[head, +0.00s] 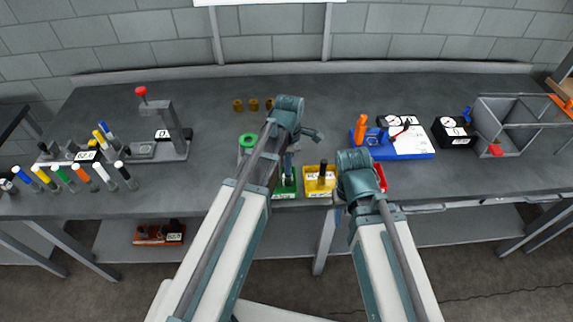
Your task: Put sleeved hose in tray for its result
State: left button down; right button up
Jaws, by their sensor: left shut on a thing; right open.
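My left gripper (288,172) points down over the green tray (285,194), shut on a dark hose (287,181). The hose is small in view and partly hidden by the gripper, so its sleeve cannot be made out. The yellow tray (319,194) stands just right of the green one and has a dark upright piece (322,171) in it. A red tray (381,178) is mostly hidden behind my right arm. My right gripper (342,203) is open near the table's front edge, largely hidden by its own wrist.
A lever press (168,130) and several coloured-handled tools (85,178) stand at the left. A green-topped cylinder (247,142) and brown rings (253,104) lie behind my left arm. A blue-based device (405,146), a black gauge box (453,131) and a grey bin (512,118) are at the right.

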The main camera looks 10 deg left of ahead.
pick_arm(q)
jog(key=shift+a+f, duration=0.1)
jog(key=shift+f, duration=0.05)
jog(key=c, duration=0.7)
grip_release()
notch_tip(320, 180, up, 12)
jog(key=p, duration=1.2)
jog(key=s+d+m, duration=0.2)
jog(key=s+m, duration=0.3)
jog(key=m, duration=0.2)
jog(key=s+d+m, duration=0.3)
jog(key=s+m, duration=0.2)
jog(key=m, duration=0.3)
jog(key=s+d+m+y, duration=0.1)
jog(key=s+d+m, duration=0.1)
jog(key=s+m, duration=0.3)
jog(key=shift+s+d+r+m, duration=0.1)
jog(key=shift+d+m, duration=0.05)
jog(key=shift+m, duration=0.6)
jog(key=shift+d+r+m, duration=0.1)
jog(key=shift+m, duration=0.65)
